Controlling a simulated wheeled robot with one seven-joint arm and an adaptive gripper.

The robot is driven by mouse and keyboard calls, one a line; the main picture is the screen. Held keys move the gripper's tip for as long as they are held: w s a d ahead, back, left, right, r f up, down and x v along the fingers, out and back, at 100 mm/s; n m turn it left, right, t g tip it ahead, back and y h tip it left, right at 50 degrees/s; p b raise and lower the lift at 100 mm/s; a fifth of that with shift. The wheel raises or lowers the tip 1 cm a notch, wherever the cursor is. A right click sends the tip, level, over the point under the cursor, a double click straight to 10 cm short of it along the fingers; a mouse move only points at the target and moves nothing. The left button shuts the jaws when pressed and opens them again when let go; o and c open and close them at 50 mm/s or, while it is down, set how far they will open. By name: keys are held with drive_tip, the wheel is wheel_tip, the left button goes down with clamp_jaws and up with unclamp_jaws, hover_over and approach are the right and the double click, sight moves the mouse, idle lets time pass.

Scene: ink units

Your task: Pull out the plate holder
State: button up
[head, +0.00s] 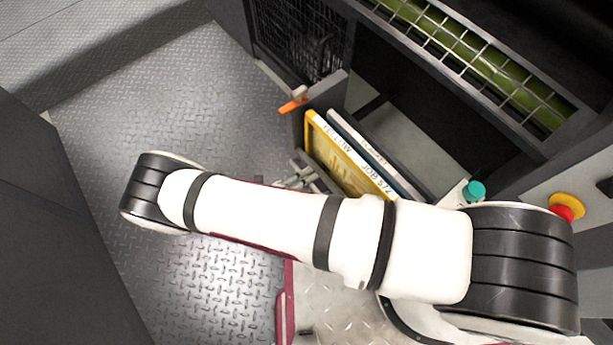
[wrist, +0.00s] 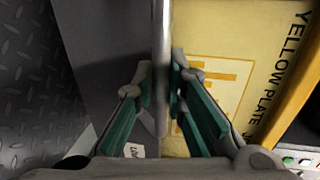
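The plate holder is a dark grey pull-out unit whose front panel (head: 327,92) stands out from the lower cabinet. It holds a yellow-framed plate (head: 350,160) lettered "YELLOW" and a pale plate (head: 372,150) behind it. In the wrist view the yellow plate (wrist: 215,75) lies beyond my fingers. A round metal handle bar (wrist: 162,50) runs down between my fingertips (wrist: 162,85), which press close on both sides of it. In the head view my gripper (head: 295,178) is mostly hidden behind my white arm.
An orange latch (head: 293,103) sticks out at the holder's front corner. A teal knob (head: 474,191) and a red button on yellow (head: 563,208) are on the right. Open metal floor (head: 190,110) lies left of the holder. A dark cabinet (head: 50,220) borders the left.

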drive_tip(key=shift+o, duration=1.4)
drive_tip(key=shift+a, duration=0.15)
drive_tip(key=v, duration=1.2)
